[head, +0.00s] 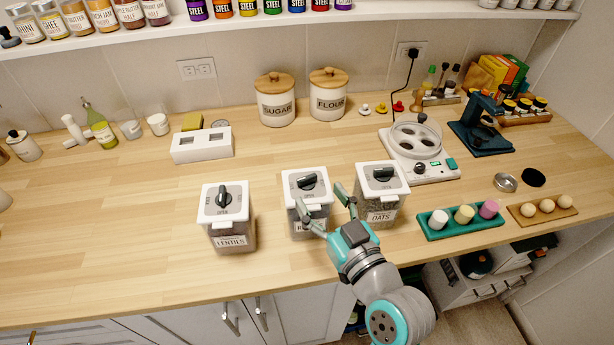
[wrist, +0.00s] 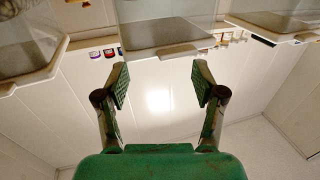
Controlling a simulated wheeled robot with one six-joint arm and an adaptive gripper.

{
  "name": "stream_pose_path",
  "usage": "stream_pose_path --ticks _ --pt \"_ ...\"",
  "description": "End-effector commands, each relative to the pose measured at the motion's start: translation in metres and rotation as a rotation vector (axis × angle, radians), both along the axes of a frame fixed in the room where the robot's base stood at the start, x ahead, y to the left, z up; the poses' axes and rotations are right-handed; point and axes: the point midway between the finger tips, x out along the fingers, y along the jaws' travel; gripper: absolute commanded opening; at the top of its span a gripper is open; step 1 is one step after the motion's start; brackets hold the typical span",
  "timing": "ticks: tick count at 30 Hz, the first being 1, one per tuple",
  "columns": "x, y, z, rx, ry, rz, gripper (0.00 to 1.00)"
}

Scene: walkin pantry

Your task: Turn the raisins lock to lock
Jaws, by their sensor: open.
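Three clear canisters with white lids and dark lid knobs stand in a row near the counter's front edge. The middle canister (head: 307,190) has its label mostly hidden behind my gripper; the other two read LENTILS and OATS, so I take the middle one for the raisins. Its dark knob (head: 308,181) lies slanted on the lid beside OPEN lettering. My gripper (head: 322,199) is open and empty, its fingers apart in front of the middle canister, below the knob in the picture. In the wrist view the open fingers (wrist: 160,86) point toward a clear canister (wrist: 165,32).
The lentils canister (head: 228,232) stands left and the oats canister (head: 379,207) close on the right. A green tray (head: 462,232) with coloured cylinders lies further right. A white block (head: 202,144) and sugar and flour jars stand behind. The left counter front is clear.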

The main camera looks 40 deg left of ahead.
Motion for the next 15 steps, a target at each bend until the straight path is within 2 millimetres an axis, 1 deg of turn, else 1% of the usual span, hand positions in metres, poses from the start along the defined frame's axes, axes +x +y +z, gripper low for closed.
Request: stream_pose_path --ticks 1,6,10,15 --pt "0.003 0.01 0.001 0.001 -0.002 0.003 0.69" --pt "0.015 0.035 0.001 0.001 0.0 0.002 0.69" --pt "0.022 0.048 0.001 0.001 0.0 0.002 0.69" --pt "0.026 0.056 0.0 0.0 0.001 0.0 0.69"
